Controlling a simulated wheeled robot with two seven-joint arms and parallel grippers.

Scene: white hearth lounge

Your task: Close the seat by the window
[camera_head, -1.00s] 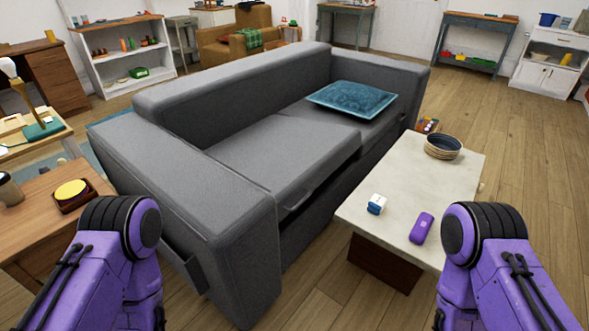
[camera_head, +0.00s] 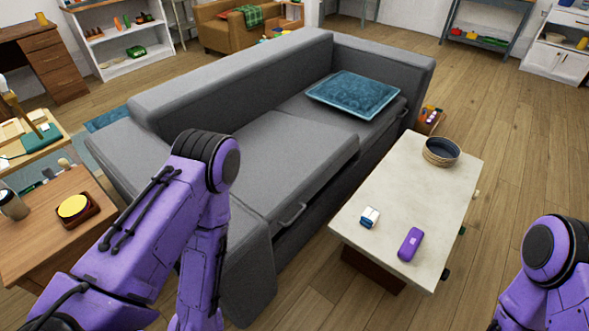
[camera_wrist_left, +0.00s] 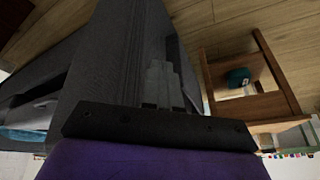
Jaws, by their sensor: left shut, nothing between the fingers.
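The grey sofa (camera_head: 230,85) stands in the middle of the head view. Its nearer seat section (camera_head: 285,160) has a bar handle (camera_head: 292,215) on the front edge, with a dark gap below that edge; I cannot tell how far it is open. My left arm crosses the sofa's near armrest in the head view, and its gripper is hidden there. In the left wrist view my left gripper (camera_wrist_left: 160,85) is shut and empty, beside a grey sofa surface (camera_wrist_left: 110,60); contact is unclear. My right arm shows at the lower right, its gripper out of view.
A low table (camera_head: 405,200) stands right of the sofa, with a bowl (camera_head: 441,151), a purple case (camera_head: 410,243) and a small white-and-blue box (camera_head: 369,217). A blue cushion (camera_head: 353,94) lies on the far seat. A wooden side table (camera_head: 40,230) is at left. Floor is clear at far right.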

